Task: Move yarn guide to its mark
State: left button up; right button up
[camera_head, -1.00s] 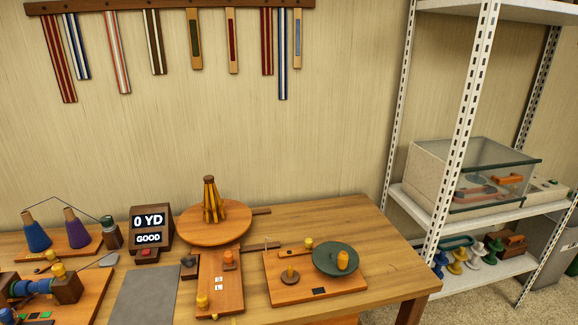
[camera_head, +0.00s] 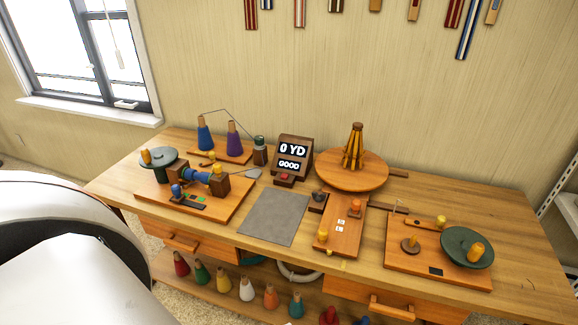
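I cannot tell for certain which part is the yarn guide or which mark is its own. On the right board (camera_head: 400,262) stand a thin upright wire (camera_head: 395,205), a wooden bar with a yellow knob (camera_head: 440,222), a small brown knob (camera_head: 410,244) and a dark green disc (camera_head: 456,250). A black rectangle (camera_head: 436,271) lies near that board's front edge. The middle board (camera_head: 344,238) carries an orange-knobbed block (camera_head: 355,206), a yellow knob (camera_head: 323,236) and small white labels (camera_head: 340,225). Neither gripper is in view.
The left board (camera_head: 218,209) holds a blue winder (camera_head: 197,175), a dark strip with coloured marks and a green disc. A display (camera_head: 293,155) reads "0 YD GOOD". A grey mat (camera_head: 274,216) is bare. Cones (camera_head: 247,288) stand on the shelf below.

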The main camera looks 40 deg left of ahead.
aim_at(178, 197)
jog(key=u, duration=1.95)
